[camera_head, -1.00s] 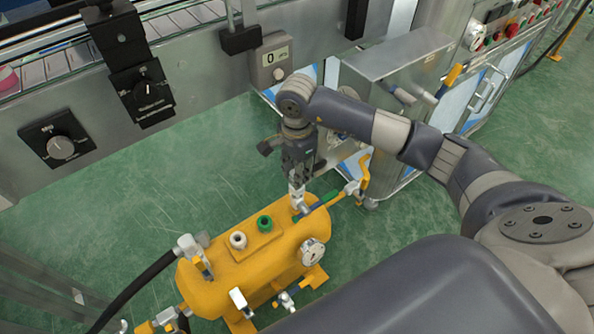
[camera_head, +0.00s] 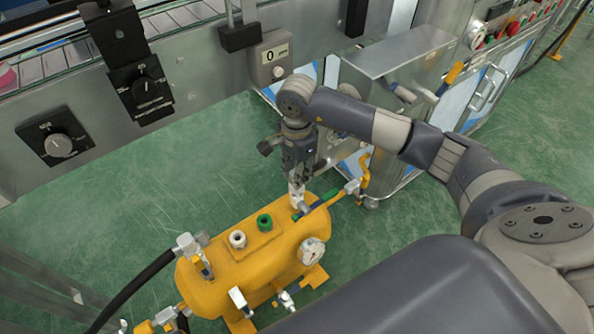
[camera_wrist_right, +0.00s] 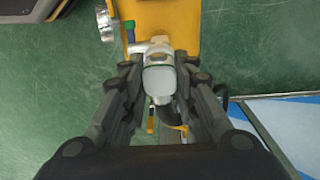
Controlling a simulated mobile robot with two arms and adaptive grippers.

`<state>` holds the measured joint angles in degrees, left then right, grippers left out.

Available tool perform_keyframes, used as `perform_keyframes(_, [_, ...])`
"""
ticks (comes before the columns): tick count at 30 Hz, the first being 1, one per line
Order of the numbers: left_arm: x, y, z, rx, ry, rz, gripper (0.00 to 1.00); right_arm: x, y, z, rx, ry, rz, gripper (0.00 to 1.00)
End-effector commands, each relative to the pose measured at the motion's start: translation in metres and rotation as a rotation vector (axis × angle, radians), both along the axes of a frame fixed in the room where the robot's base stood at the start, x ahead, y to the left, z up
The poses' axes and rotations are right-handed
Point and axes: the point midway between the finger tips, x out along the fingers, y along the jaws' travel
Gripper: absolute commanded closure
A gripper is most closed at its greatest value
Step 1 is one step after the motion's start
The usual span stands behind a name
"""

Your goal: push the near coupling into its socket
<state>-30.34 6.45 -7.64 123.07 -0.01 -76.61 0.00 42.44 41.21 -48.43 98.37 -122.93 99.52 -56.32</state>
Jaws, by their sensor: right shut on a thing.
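My right gripper (camera_head: 298,192) points down at the right end of the yellow tank (camera_head: 235,262). In the right wrist view its two fingers (camera_wrist_right: 158,88) are closed around a silver-grey coupling (camera_wrist_right: 158,78). A dark hose (camera_wrist_right: 170,112) runs from the coupling between the fingers. The coupling's front end meets or nearly meets a silver fitting (camera_wrist_right: 140,48) at the tank; whether it is seated, I cannot tell. Another silver coupling (camera_head: 187,245) with a black hose (camera_head: 140,283) is at the tank's left end. My left gripper is not in view.
A yellow-handled lever (camera_head: 364,172) is right of the gripper. Green floor (camera_head: 130,215) is clear to the left.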

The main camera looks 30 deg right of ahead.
Motion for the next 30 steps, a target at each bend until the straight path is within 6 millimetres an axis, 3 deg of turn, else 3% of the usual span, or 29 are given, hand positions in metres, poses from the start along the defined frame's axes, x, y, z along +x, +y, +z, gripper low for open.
perform_keyframes(30, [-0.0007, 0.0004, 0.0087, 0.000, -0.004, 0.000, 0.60, 0.0002, -0.0001, -0.0021, 0.000, -0.001, 0.000, 1.00])
